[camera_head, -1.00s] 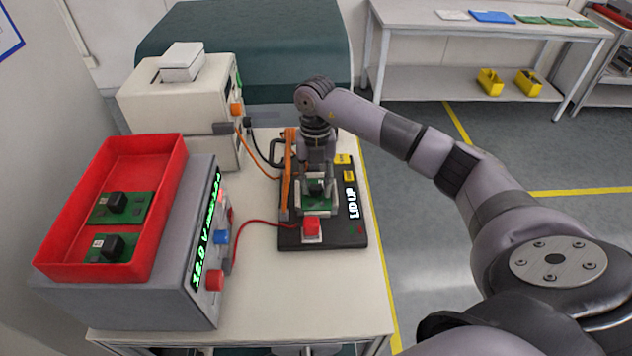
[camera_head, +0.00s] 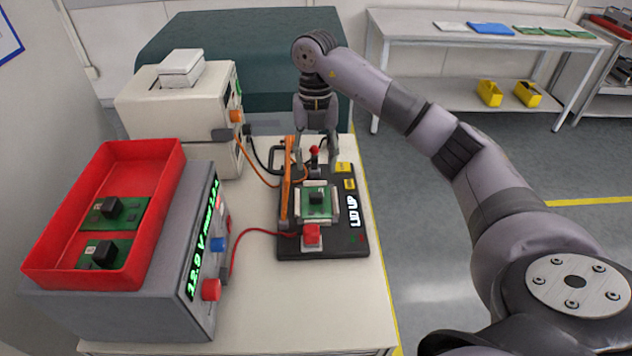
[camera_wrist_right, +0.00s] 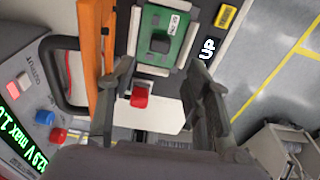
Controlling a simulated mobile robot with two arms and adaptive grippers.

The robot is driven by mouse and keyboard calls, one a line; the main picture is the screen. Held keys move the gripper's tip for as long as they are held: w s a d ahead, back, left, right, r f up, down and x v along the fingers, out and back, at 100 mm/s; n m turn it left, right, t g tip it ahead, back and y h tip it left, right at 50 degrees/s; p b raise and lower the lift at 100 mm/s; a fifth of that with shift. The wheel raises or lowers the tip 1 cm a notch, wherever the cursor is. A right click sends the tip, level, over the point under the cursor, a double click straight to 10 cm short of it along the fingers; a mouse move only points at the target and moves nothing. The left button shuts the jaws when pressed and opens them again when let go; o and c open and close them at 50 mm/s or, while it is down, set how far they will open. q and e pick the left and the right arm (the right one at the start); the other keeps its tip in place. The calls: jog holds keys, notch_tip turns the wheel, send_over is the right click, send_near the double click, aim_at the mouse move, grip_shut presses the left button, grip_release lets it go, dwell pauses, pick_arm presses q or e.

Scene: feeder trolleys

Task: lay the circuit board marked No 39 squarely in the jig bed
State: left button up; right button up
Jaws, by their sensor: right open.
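A green circuit board (camera_head: 318,197) with a dark block lies in the pale jig bed (camera_head: 301,213) on the black fixture (camera_head: 343,244). Its edges look about parallel to the bed; I cannot tell if it is fully seated. In the right wrist view, the board (camera_wrist_right: 165,37) carries a small white label, too small to read surely. My right gripper (camera_head: 317,160) is open and empty, above the far end of the fixture, clear of the board. In the right wrist view its fingers (camera_wrist_right: 154,78) stand apart. My left gripper is not in view.
A red tray (camera_head: 158,215) holding two more boards rests on the grey power supply (camera_head: 150,310) at left. The orange lid (camera_head: 288,178) stands raised beside the bed. A red button (camera_head: 311,234) is in front; a red knob (camera_head: 315,150) is behind. Cables cross the bench.

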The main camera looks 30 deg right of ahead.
jog(key=shift+w+d+r, duration=0.1)
jog(key=shift+w+r, duration=0.05)
jog(key=shift+r, duration=1.45)
